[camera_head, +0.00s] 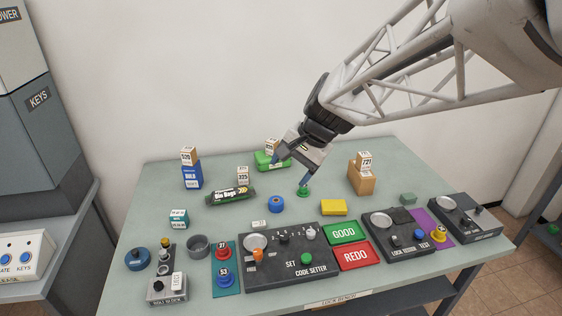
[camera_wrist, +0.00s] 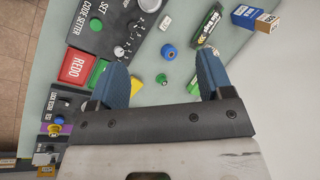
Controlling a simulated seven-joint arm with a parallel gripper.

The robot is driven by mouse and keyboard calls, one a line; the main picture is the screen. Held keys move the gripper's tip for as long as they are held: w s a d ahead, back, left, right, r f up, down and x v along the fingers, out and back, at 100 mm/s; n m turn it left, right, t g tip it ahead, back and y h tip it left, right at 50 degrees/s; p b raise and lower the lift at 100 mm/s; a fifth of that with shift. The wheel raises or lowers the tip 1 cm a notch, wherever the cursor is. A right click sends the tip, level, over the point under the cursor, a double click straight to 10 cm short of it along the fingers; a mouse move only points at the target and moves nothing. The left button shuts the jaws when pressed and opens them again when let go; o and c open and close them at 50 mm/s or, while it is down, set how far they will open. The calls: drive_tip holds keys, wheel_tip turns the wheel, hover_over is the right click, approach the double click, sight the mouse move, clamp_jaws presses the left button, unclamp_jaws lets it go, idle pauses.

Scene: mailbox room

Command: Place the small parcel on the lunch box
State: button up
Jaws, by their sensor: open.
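A brown cardboard box (camera_head: 361,182), which looks like the small parcel, stands upright at the back right of the table, with a white cube marked 721 (camera_head: 364,160) on top. A green box (camera_head: 263,161), which looks like the lunch box, lies at the back middle, with a numbered cube (camera_head: 271,146) on it; my gripper partly covers it. My gripper (camera_head: 291,173) is open and empty, above the table between the two boxes. Its blue fingers stand apart in the wrist view (camera_wrist: 162,80), with a green knob (camera_wrist: 162,79) seen between them. I cannot make out the brown box there.
A blue box (camera_head: 191,176) topped by a cube stands at the back left, beside a black bin-bag roll (camera_head: 230,194). A blue tape roll (camera_head: 276,204) and yellow block (camera_head: 333,207) lie mid-table. Control panels (camera_head: 290,262) line the front. Bare tabletop surrounds the brown box.

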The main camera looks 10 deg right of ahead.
drive_tip(key=s+d+n+h, duration=0.1)
drive_tip(key=s+n+h, duration=0.1)
drive_tip(key=s, duration=0.8)
drive_tip(key=s+d+f+n+h, duration=0.1)
drive_tip(key=s+n, duration=0.4)
drive_tip(key=s, duration=0.6)
drive_tip(key=shift+d+f+n+h, duration=0.2)
drive_tip(key=shift+d+n+h, duration=0.1)
drive_tip(key=shift+d+h, duration=0.55)
